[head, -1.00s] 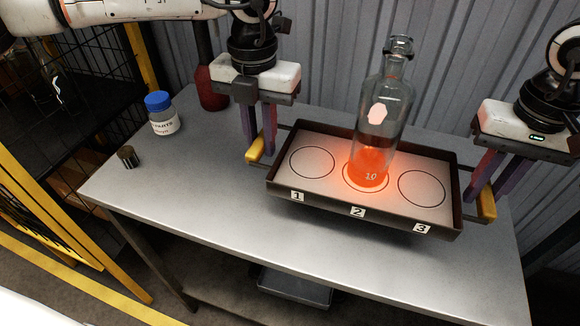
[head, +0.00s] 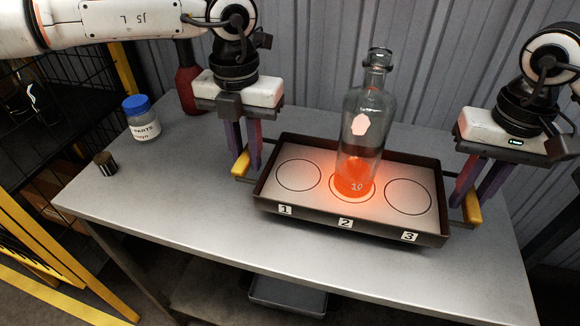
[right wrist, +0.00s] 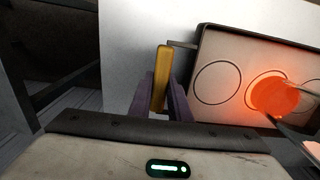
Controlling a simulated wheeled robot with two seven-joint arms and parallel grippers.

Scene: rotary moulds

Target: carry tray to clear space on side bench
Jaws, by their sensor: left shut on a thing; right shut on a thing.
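The dark-rimmed tray (head: 297,212) has a pale floor with three ringed places numbered 1, 2 and 3. A clear glass bottle (head: 362,120) with glowing orange contents stands upright in ring 2. My left gripper (head: 243,166) is shut on the tray's left yellow handle. My right gripper (head: 472,205) is shut on the right yellow handle. The tray is over the grey bench; a small gap under it cannot be told for sure. In the right wrist view, the yellow handle (right wrist: 162,78) lies between the purple fingers, with the tray's dark rim (right wrist: 197,55) beside it.
The metal bench (head: 180,225) has bare room at its left and front. A blue-capped jar (head: 142,120), a small dark cylinder (head: 105,162) and a red bottle (head: 189,85) stand on its left part. A corrugated wall (head: 310,60) stands behind, a cage (head: 60,180) at left.

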